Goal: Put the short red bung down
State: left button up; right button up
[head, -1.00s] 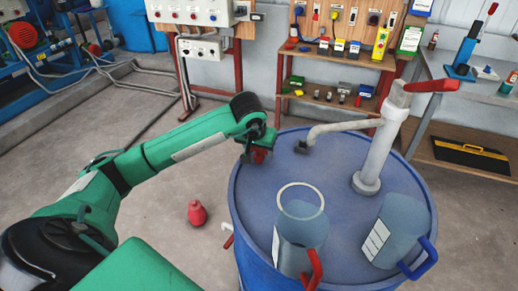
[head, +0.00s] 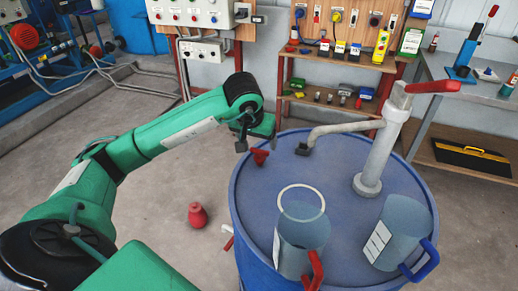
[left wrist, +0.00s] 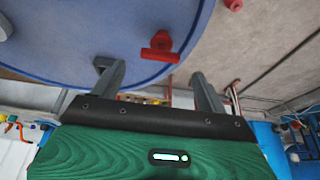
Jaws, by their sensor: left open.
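The short red bung (head: 260,156) is at the left edge of the top of the blue drum (head: 330,165), by the rim. It also shows in the left wrist view (left wrist: 160,46), beyond and between the fingertips, with its wide bar toward me. My left gripper (head: 254,143) is open and empty, just above and behind the bung, with a finger on either side in the left wrist view (left wrist: 152,78). The gripper looks clear of the bung. My right gripper is not in view.
On the drum stand a pump with a red handle (head: 432,86) and spout (head: 345,128), a clear jug with a red handle (head: 300,240) and one with a blue handle (head: 405,232). A red bulb-shaped object (head: 197,214) stands on the floor.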

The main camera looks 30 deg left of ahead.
pick_arm(q)
jog(key=shift+v, duration=2.75)
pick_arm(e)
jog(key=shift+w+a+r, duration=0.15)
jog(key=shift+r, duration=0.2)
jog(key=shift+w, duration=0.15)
